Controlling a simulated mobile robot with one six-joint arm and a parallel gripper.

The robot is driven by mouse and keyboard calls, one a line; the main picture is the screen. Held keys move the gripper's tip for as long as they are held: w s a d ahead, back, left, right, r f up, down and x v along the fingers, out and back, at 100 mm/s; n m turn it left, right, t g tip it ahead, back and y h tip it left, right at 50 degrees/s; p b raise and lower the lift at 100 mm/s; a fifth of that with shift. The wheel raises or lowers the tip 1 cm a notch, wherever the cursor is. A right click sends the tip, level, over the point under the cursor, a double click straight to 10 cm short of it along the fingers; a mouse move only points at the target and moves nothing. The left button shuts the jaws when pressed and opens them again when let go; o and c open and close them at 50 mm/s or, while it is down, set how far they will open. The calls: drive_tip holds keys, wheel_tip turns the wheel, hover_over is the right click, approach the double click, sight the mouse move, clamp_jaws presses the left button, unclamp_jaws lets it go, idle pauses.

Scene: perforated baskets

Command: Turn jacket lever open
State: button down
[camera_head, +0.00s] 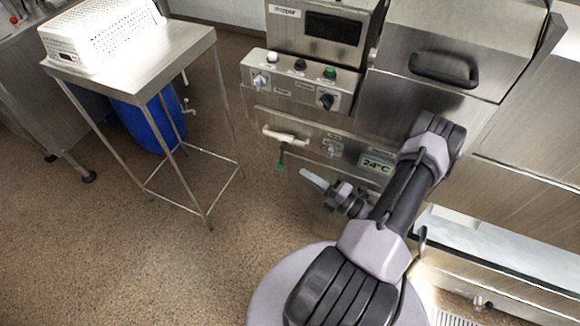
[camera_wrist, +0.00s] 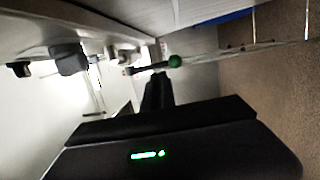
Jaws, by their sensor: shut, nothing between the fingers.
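A small lever with a green knob (camera_head: 281,164) hangs downward from the front of the steel machine, below a white horizontal handle (camera_head: 285,136). I cannot tell from a label which one is the jacket lever. In the wrist view the green knob (camera_wrist: 175,61) is at the end of a dark stem, just beyond my fingers. My gripper (camera_head: 306,174) is shut and empty, to the right of the green knob and a little lower in the head view. It appears apart from the knob. In the wrist view my dark gripper fingers (camera_wrist: 158,78) point toward the lever.
A control panel (camera_head: 300,82) with buttons and a dark knob is above the lever. A 24°C display (camera_head: 377,165) is close to my arm. A steel table (camera_head: 150,62) with a white perforated basket (camera_head: 100,32) stands left, a blue bin (camera_head: 150,125) behind it. Floor between is clear.

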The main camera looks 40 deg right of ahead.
sight(281, 157)
drive_tip(key=b+x, duration=0.1)
drive_tip(key=x, duration=0.5)
drive_tip(key=shift+w, duration=0.1)
idle(0.3)
